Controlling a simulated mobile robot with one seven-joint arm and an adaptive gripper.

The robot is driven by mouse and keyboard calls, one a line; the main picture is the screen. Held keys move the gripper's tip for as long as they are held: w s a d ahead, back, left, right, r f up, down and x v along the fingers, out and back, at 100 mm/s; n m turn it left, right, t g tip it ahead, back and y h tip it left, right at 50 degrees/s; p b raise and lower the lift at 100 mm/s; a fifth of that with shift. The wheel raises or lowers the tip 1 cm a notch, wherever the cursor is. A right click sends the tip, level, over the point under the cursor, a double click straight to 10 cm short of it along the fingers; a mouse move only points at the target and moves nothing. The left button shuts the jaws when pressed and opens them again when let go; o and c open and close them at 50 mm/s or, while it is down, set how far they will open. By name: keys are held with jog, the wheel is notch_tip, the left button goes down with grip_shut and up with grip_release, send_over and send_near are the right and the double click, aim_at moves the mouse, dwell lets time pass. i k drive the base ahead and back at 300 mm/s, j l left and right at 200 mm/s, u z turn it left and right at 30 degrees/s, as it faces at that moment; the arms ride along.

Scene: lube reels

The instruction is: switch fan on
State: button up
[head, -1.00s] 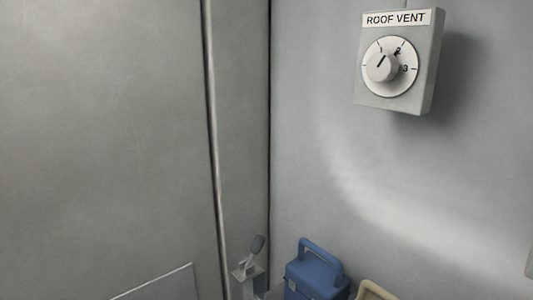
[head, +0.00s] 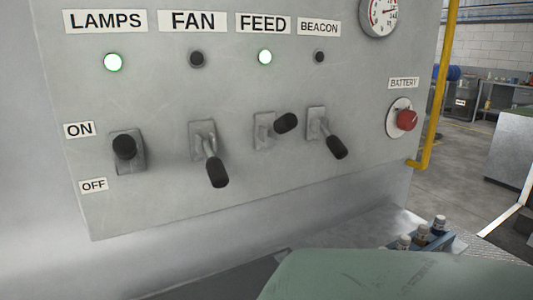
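A grey control panel (head: 150,200) fills most of the head view, with labels over a row of lever switches. The FAN label (head: 193,21) stands above a dark, unlit lamp (head: 197,59). Below it, the fan switch (head: 209,150) has its black-tipped lever (head: 217,172) pointing down, towards the OFF label's (head: 93,186) level. The ON label (head: 79,129) is higher at the left. My gripper is not in view.
The LAMPS lever (head: 124,147) and FEED lever (head: 286,123) are up with green lamps lit. The BEACON lever (head: 336,147) is down, its lamp dark. A red BATTERY knob (head: 407,120) and yellow pipe (head: 442,85) are at right. Small bottles (head: 422,236) stand below.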

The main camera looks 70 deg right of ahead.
aim_at(218, 173)
jog(key=z, duration=0.45)
jog(key=k+z, duration=0.15)
jog(key=z, duration=0.25)
jog(key=l+z, duration=0.1)
jog(key=z, duration=0.35)
jog(key=k, duration=0.75)
